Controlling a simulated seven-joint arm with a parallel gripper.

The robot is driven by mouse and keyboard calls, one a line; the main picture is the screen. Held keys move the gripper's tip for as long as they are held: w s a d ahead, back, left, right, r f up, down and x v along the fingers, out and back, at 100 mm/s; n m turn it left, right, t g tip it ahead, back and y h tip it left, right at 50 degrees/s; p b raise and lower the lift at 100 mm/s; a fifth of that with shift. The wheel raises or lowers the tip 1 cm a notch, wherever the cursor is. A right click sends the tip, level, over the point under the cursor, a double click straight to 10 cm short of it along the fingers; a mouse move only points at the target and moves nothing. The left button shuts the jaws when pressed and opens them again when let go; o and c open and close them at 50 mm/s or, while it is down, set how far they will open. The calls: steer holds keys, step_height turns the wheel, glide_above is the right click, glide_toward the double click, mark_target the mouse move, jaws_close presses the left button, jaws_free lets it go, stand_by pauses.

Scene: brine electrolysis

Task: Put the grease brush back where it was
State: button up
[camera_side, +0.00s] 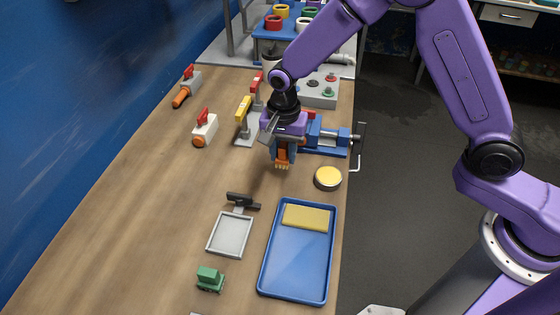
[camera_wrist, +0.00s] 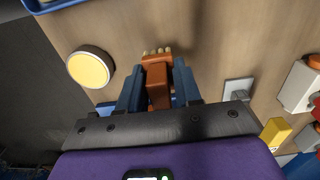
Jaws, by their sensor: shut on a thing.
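My gripper (camera_side: 283,152) is shut on the grease brush (camera_side: 283,160), which has an orange-brown body and pale bristles pointing down. In the wrist view the brush (camera_wrist: 157,80) sits between the two blue fingers of my gripper (camera_wrist: 158,82). The brush is held above the wooden bench, with a shadow on the bench beside it. A round tin with a yellow top (camera_side: 328,178) stands to the right of the brush in the side view. It also shows at the left in the wrist view (camera_wrist: 90,67).
A blue tray (camera_side: 287,262) with a yellow block (camera_side: 306,217) lies in front. A grey framed plate (camera_side: 230,234) and a green block (camera_side: 210,279) lie left of it. A blue vise (camera_side: 333,138) stands behind the tin. Red- and yellow-handled valves stand behind left. The bench's left part is clear.

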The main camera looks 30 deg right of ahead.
mark_target(280, 163)
steer(key=shift+w+a+f, duration=0.15)
steer(key=shift+w+f, duration=0.1)
steer(key=shift+f, duration=0.15)
steer(key=shift+w+f, duration=0.15)
steer(key=shift+f, duration=1.5)
steer(key=shift+f, duration=0.1)
steer(key=o, duration=0.9)
steer(key=shift+o, duration=0.2)
step_height(280, 163, up, 12)
steer(key=shift+a+f, duration=0.1)
steer(key=shift+f, duration=0.1)
steer(key=shift+r, duration=0.35)
